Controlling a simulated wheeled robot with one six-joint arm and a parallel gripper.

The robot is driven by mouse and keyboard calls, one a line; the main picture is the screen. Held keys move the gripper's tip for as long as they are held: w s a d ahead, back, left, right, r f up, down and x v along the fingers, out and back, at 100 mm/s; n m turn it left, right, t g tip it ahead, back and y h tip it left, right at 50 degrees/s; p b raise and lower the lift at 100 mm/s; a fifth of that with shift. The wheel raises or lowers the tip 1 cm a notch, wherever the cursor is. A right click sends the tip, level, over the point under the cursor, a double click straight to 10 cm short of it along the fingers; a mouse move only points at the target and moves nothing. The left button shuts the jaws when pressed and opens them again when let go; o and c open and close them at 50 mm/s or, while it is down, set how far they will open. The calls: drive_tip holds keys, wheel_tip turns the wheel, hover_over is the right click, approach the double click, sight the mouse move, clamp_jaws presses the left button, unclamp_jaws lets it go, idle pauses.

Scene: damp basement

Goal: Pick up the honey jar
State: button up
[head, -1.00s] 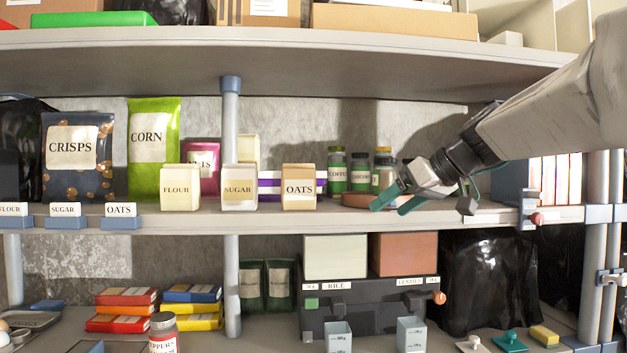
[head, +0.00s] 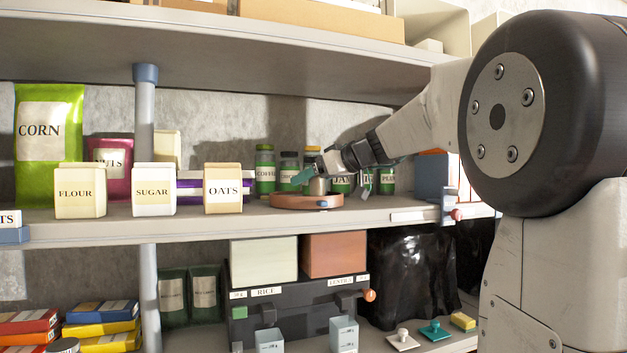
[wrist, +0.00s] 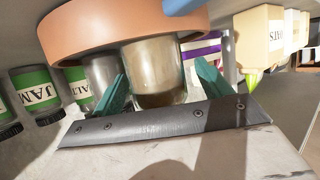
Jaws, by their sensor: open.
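My gripper (head: 308,174) is open at a round terracotta-coloured turntable (head: 290,201) on the middle shelf. In the wrist view, its two teal fingers (wrist: 160,84) stand on either side of a clear glass jar (wrist: 153,65) with brownish contents. A gap shows beside the jar, so it does not look gripped. No label is readable on this jar, so I cannot tell for certain that it is the honey jar. A jar with an orange-yellow lid (head: 312,158) stands behind the gripper, partly hidden.
A coffee jar (head: 265,171) and another green-labelled jar (head: 289,167) stand behind the turntable. A jam jar (head: 343,184) and other jars are to its right. An oats carton (head: 223,188) is to its left. The upper shelf (head: 250,62) overhangs the arm.

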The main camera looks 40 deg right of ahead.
drive_tip(key=shift+d, duration=0.1)
drive_tip(key=c, duration=1.2)
drive_tip(key=shift+c, duration=0.5)
drive_tip(key=shift+r, duration=0.2)
